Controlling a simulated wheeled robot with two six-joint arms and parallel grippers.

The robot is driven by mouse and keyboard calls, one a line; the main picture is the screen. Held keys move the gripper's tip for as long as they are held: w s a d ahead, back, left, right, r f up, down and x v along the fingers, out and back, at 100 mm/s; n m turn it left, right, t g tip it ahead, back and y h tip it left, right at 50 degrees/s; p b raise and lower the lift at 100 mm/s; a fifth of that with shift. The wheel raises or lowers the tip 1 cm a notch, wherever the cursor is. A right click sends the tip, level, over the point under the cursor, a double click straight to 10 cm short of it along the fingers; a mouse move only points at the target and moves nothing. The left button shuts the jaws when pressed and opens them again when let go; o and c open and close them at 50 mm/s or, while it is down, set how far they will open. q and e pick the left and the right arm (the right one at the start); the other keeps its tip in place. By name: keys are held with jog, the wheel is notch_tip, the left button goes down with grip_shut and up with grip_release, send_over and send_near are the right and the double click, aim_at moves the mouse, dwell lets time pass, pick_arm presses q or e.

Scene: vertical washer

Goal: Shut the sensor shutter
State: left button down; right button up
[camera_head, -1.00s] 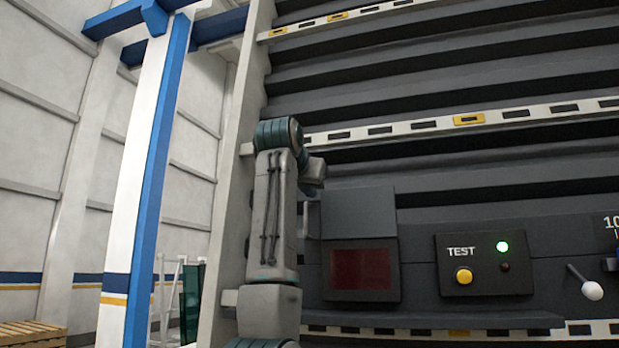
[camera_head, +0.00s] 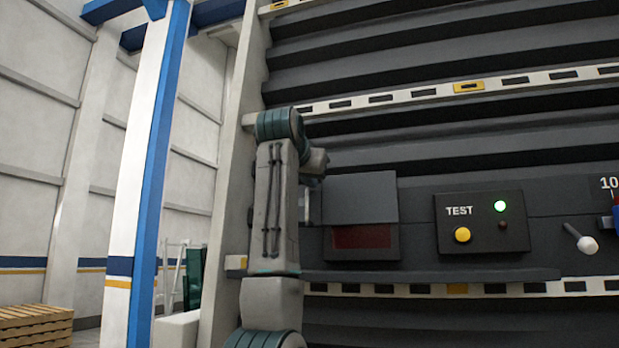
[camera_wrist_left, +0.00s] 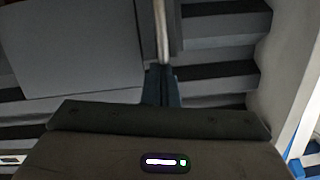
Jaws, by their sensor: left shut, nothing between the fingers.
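The sensor is a dark box with a dark red window (camera_head: 365,238) on the machine front. Its shutter, a grey flat plate (camera_head: 360,198), hangs over the upper part of the window, and a red strip shows below it. A pale upright handle (camera_head: 313,208) is at the plate's left side. My left gripper (camera_head: 312,186) is by the handle's top, partly hidden behind my arm. In the left wrist view its closed fingers (camera_wrist_left: 161,88) point at a metal rod (camera_wrist_left: 161,32), with the grey plate (camera_wrist_left: 75,45) at upper left. The right gripper is out of view.
A TEST panel (camera_head: 481,222) with a yellow button and a lit green lamp is right of the sensor. A white-knobbed lever (camera_head: 580,238) is further right. A ledge (camera_head: 430,276) runs below. A blue and white column (camera_head: 145,150) stands at left.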

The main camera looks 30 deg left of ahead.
aim_at(315, 216)
pick_arm(q)
notch_tip(315, 216, down, 7)
jog(key=b, duration=0.4)
jog(key=shift+r+b, duration=0.15)
jog(key=shift+b, duration=0.15)
jog(key=shift+w+f, duration=0.15)
jog(key=shift+f, duration=0.1)
